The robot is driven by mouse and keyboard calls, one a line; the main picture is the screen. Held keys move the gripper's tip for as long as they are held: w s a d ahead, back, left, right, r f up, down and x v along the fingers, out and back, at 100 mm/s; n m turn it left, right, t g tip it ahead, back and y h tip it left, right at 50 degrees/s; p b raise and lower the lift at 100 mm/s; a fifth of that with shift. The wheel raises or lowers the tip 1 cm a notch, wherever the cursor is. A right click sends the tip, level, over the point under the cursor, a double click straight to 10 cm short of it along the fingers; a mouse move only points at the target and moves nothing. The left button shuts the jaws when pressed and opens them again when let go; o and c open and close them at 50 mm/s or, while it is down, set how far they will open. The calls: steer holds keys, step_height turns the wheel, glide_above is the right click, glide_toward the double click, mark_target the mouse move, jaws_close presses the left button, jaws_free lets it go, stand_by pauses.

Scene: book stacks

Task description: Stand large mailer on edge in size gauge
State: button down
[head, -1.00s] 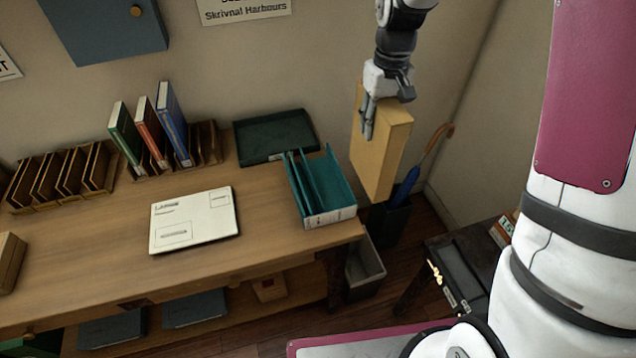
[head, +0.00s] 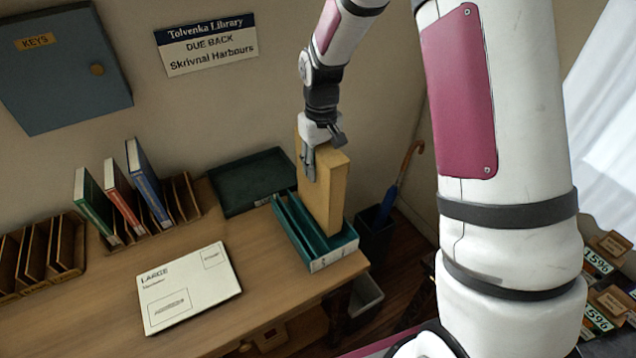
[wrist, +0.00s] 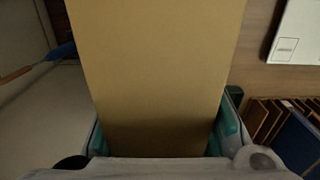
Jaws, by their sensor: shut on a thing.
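The large mailer, a thick tan block-like packet (head: 324,200), stands upright on edge in my gripper (head: 320,156). My gripper is shut on its top edge, with one finger on the near broad face. The teal size gauge (head: 333,254), an open slotted holder, sits at the desk's right end. The mailer's lower end is between the gauge's walls; I cannot tell whether it touches the bottom. In the wrist view the mailer (wrist: 155,75) fills the middle, with teal gauge walls (wrist: 230,125) at both sides of its far end.
A white flat piece marked LARGE (head: 187,287) lies on the desk (head: 110,325). A dark green tray (head: 250,181) is behind the gauge. Books in a wooden rack (head: 170,215) stand to the left. A dark bin with an umbrella (head: 376,232) stands right of the desk.

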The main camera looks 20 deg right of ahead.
steer(key=shift+f+p, duration=0.35)
steer(key=shift+f, duration=2.05)
steer(key=c, duration=1.1)
jaws_free()
steer(key=shift+o, duration=0.2)
